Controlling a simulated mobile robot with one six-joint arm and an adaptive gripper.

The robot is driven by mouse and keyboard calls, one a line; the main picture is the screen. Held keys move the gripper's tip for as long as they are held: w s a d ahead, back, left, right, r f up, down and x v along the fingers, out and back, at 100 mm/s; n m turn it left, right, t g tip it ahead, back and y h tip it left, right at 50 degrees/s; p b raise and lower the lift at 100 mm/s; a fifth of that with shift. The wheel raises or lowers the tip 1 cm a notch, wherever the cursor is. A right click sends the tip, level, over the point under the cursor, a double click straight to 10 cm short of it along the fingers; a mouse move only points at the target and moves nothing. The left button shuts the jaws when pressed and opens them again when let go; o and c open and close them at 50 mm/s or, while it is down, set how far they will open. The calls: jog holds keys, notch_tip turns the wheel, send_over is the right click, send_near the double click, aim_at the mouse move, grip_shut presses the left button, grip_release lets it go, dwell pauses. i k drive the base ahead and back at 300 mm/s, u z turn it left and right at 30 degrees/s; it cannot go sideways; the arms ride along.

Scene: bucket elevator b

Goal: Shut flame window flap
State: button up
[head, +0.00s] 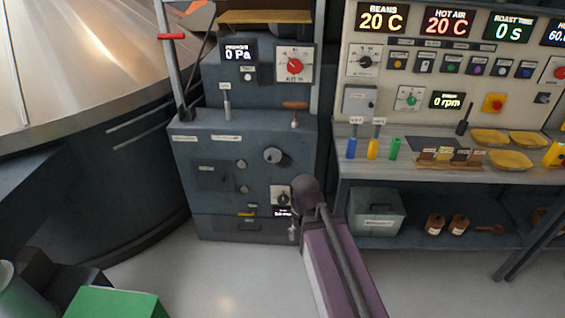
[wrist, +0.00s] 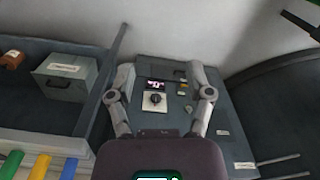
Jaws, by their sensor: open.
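The dark grey-blue burner cabinet (head: 240,130) stands left of centre in the head view. A dark square panel (head: 213,177) on its front left looks like the flame window flap; whether it is open or shut is too small to tell. My gripper (wrist: 161,76) shows in the wrist view with its two fingers wide apart and nothing between them. It is in front of the lower right of the cabinet front, apart from the dark panel. A knob plate (wrist: 153,101) appears between the fingers. In the head view my arm hides part of that corner.
A round fitting (head: 273,155) and small knobs sit on the cabinet front. A large metal drum (head: 95,60) stands at left. A workbench (head: 440,178) with a grey box (head: 377,212) on its lower shelf is at right. The floor (head: 225,275) before the cabinet is clear.

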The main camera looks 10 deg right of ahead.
aim_at(272, 154)
jog(key=k, duration=0.65)
jog(key=z, duration=0.15)
jog(key=i, duration=1.6)
jog(key=u, duration=0.25)
